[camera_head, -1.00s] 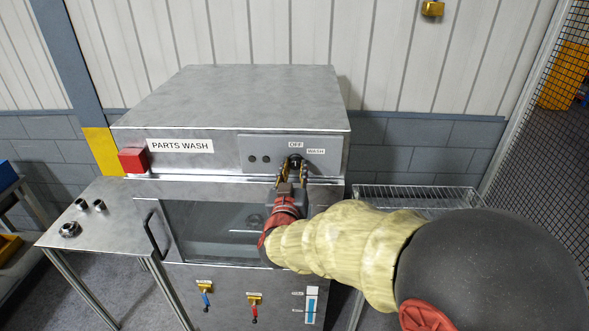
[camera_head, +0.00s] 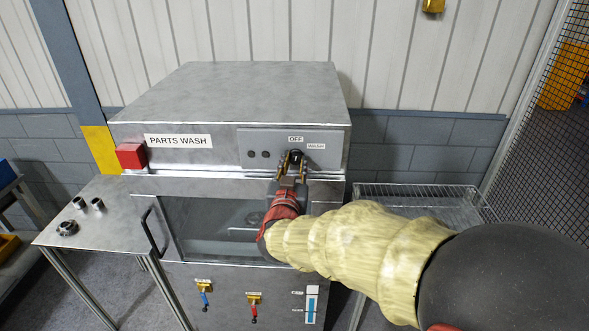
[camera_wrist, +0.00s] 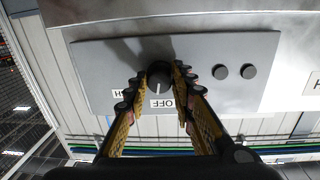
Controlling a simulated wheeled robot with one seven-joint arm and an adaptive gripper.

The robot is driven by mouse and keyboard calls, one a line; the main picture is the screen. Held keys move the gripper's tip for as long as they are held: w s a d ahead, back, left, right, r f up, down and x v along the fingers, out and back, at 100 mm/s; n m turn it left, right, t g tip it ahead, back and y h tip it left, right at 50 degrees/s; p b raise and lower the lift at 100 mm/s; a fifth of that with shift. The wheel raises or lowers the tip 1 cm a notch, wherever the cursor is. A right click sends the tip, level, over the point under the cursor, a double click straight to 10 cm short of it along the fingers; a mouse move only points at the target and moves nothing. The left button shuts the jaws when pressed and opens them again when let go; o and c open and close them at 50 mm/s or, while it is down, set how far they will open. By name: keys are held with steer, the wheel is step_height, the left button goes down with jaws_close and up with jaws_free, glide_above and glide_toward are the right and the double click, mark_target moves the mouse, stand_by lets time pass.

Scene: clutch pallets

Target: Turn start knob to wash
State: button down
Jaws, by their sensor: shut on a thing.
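The start knob (camera_head: 296,156) is a small black round knob on the grey control panel (camera_head: 255,141) of the parts washer. An OFF label (camera_head: 296,139) is above it and a WASH label (camera_head: 316,146) is to its upper right. My gripper (camera_head: 292,162) is shut on the knob, one finger on each side. In the wrist view the knob (camera_wrist: 158,75) sits between my fingertips (camera_wrist: 158,68). Its white pointer mark lies towards the OFF label (camera_wrist: 162,103). The WASH label (camera_wrist: 130,93) there is partly hidden by a finger.
A red box (camera_head: 131,155) sits at the washer's left front edge. Below the panel are a windowed door with a handle (camera_head: 155,232) and small valves (camera_head: 204,287). A side table (camera_head: 100,225) with metal parts stands left, a wire rack (camera_head: 425,193) right.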

steer(key=m+b, duration=0.5)
steer(key=shift+r+m+g+y+b, duration=0.1)
steer(key=shift+m+g+y+b, duration=0.2)
steer(key=shift+m+b, duration=1.75)
steer(key=shift+m, duration=0.35)
steer(key=c, duration=1.5)
jaws_free()
steer(key=s, duration=1.2)
steer(key=shift+a+r, duration=0.4)
